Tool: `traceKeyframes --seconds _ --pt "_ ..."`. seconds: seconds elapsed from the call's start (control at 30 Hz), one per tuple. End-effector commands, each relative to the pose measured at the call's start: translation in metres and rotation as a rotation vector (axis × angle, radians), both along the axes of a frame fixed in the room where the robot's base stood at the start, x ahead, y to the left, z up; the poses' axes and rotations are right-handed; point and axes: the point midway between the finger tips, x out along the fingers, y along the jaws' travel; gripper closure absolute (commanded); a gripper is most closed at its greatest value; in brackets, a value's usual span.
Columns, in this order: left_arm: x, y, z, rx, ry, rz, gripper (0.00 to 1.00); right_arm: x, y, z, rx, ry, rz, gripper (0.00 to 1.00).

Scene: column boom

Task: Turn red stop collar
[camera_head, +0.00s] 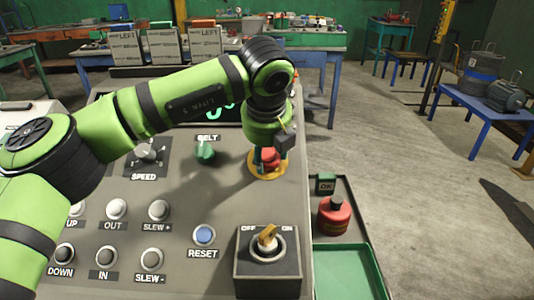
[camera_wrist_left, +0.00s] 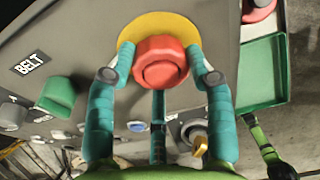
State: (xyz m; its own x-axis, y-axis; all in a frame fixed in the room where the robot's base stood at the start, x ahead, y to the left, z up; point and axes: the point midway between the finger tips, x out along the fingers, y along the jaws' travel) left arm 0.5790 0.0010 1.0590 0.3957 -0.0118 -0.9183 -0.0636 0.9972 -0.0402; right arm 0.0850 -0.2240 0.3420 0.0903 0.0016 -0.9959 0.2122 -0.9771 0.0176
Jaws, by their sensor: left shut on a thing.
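The red stop collar (camera_head: 270,159) sits on a round yellow plate (camera_head: 257,173) at the right side of the grey control panel. It also shows in the wrist view (camera_wrist_left: 161,62), face on. My left gripper (camera_wrist_left: 162,70) has its teal fingers closed around it, one fingertip on each side and a third finger below. In the head view my left gripper (camera_head: 268,158) comes down over the collar, and its wrist hides part of it. My right gripper is in neither view.
The panel has a green BELT knob (camera_head: 205,149), a SPEED knob (camera_head: 148,151), a blue RESET button (camera_head: 204,234) and a yellow OFF/ON switch (camera_head: 267,238).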

Motion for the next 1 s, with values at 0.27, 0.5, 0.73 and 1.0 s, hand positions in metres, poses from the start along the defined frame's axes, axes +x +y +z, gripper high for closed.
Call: traceKeyframes --seconds 0.27,0.5,0.73,1.0 --pt "-0.004 -0.002 -0.008 0.125 0.016 -0.205 0.8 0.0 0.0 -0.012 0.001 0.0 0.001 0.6" --pt "-0.004 -0.002 -0.008 0.238 0.019 -0.385 0.8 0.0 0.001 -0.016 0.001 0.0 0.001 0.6" --pt "-0.004 -0.001 -0.008 0.322 0.021 -0.524 0.8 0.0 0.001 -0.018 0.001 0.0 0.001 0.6" --pt "-0.004 -0.001 -0.009 0.379 0.021 -0.618 0.8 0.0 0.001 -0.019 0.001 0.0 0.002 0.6"
